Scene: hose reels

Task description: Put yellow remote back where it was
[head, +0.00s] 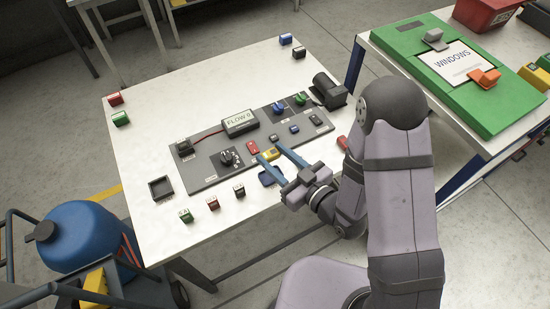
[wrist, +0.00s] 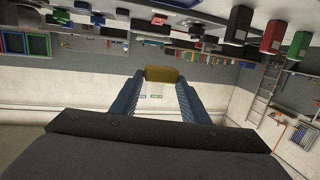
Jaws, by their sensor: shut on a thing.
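The yellow remote (head: 271,154) is between the two blue fingertips of my gripper (head: 268,152), over the front part of the grey panel (head: 205,172) on the white table. In the wrist view the yellow remote (wrist: 161,74) spans the gap between the fingertips (wrist: 161,80). My gripper is shut on it. I cannot tell whether the remote touches the panel or hangs just above it. A red remote (head: 253,147) is on the panel just left of it.
The panel also holds a FLOW display (head: 239,122), knobs and small blocks. Red, green and black blocks stand at the table's front. A black square tray (head: 160,188) is at left.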

